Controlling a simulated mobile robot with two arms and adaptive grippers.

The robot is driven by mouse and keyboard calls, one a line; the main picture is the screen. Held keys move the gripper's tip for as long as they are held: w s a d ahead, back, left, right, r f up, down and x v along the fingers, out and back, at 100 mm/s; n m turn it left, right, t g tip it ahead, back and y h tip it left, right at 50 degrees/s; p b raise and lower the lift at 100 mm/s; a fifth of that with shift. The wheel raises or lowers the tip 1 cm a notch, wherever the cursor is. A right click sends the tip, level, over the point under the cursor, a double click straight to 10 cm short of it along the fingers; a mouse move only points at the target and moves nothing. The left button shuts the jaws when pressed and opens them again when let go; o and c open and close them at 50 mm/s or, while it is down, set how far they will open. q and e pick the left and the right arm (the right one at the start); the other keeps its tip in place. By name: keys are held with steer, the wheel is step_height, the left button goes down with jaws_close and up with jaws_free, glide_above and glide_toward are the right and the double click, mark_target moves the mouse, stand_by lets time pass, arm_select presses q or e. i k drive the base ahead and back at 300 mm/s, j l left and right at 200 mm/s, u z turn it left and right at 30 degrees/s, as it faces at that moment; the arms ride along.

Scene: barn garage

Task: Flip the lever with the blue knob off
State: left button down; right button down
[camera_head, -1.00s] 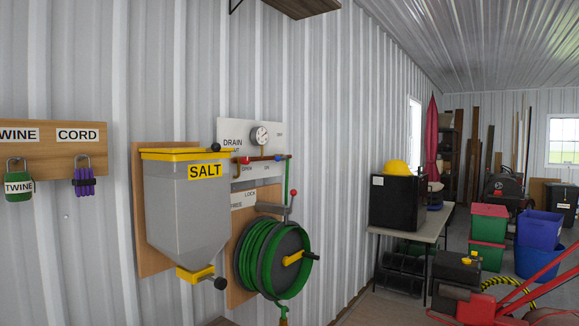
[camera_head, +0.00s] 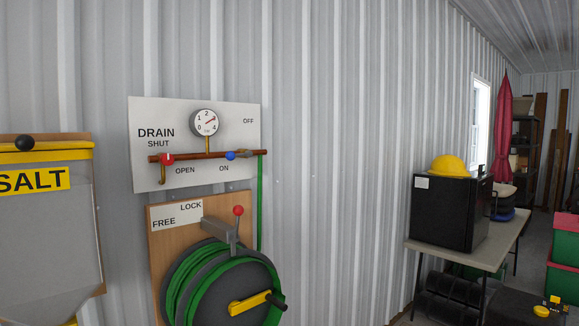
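The blue knob (camera_head: 231,155) is on a lever at the right part of a copper pipe (camera_head: 195,156), mounted on a white wall panel (camera_head: 150,117). The lever lies about level along the pipe, with its knob to the left, just above the ON label (camera_head: 224,168). The OFF label (camera_head: 248,121) is higher up and to the right. A red knob (camera_head: 167,159) sits on the pipe's left part, between SHUT and OPEN. Neither gripper is in view.
A round gauge (camera_head: 205,122) stands above the pipe. Below, a hose reel (camera_head: 220,285) with a red-knobbed lever (camera_head: 238,211) sticks out. A yellow-lidded salt bin (camera_head: 45,230) hangs left. Bare wall lies right, then a table (camera_head: 480,248) with a black box (camera_head: 450,210).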

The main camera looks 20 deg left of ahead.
mark_target(230, 154)
steer(key=i+l, duration=0.35)
steer(key=i+l+z, duration=0.1)
steer(key=i+l, duration=0.2)
steer(key=i, duration=0.25)
